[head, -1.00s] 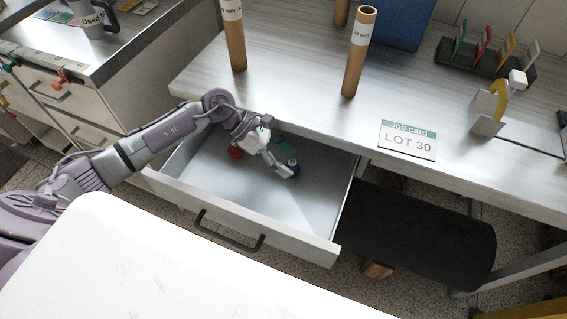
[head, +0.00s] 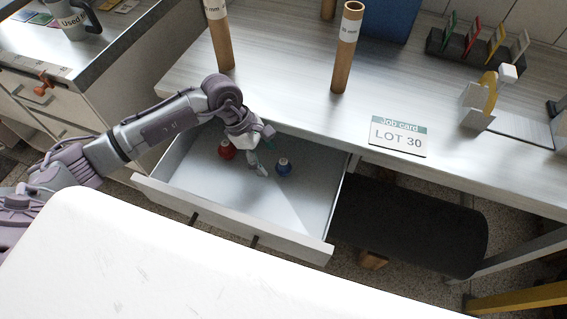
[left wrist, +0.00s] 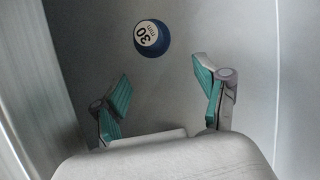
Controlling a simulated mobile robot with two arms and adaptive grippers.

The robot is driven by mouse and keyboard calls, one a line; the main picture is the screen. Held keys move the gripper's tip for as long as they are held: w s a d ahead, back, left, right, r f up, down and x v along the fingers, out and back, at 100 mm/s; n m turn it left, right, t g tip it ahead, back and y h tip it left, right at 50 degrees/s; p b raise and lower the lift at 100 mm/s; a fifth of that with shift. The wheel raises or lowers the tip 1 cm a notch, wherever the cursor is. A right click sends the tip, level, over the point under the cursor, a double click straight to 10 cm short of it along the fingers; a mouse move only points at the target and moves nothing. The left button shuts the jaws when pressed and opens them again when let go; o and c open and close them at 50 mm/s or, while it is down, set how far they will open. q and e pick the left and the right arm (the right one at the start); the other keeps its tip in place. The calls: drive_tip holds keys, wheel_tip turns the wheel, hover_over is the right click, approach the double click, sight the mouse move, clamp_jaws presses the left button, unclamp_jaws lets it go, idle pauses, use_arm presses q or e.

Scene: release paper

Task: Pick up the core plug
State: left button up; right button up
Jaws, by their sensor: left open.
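A blue core plug (head: 284,167) with a white top stands in the open drawer (head: 305,215). In the left wrist view the blue plug (left wrist: 152,38) shows a label reading 30 mm. It lies beyond the fingertips, towards the top of the picture. A red plug (head: 227,149) stands further left in the drawer, partly beside my arm. My left gripper (head: 262,160) is inside the drawer area between the two plugs. Its teal-padded fingers (left wrist: 163,88) are spread apart with nothing between them. My right gripper is not seen.
The job card (head: 402,136) reading LOT 30 lies on the bench (head: 300,105). Two cardboard tubes (head: 347,50) (head: 220,42) stand on it, with a third partly visible behind. The drawer walls surround the gripper.

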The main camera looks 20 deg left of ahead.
sight(285, 162)
use_arm(q)
drive_tip(key=shift+w+d, duration=0.1)
drive_tip(key=shift+d, duration=0.5)
drive_tip(key=d+p, duration=0.1)
drive_tip(key=d, duration=0.2)
drive_tip(key=shift+d+r, duration=0.15)
drive_tip(key=shift+d, duration=0.25)
drive_tip(key=x, duration=0.3)
drive_tip(key=shift+a+p, duration=0.2)
drive_tip(key=shift+p, duration=0.15)
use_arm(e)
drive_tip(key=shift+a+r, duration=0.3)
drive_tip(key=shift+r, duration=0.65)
use_arm(q)
drive_tip(key=shift+c, duration=0.3)
drive_tip(key=c, duration=1.1)
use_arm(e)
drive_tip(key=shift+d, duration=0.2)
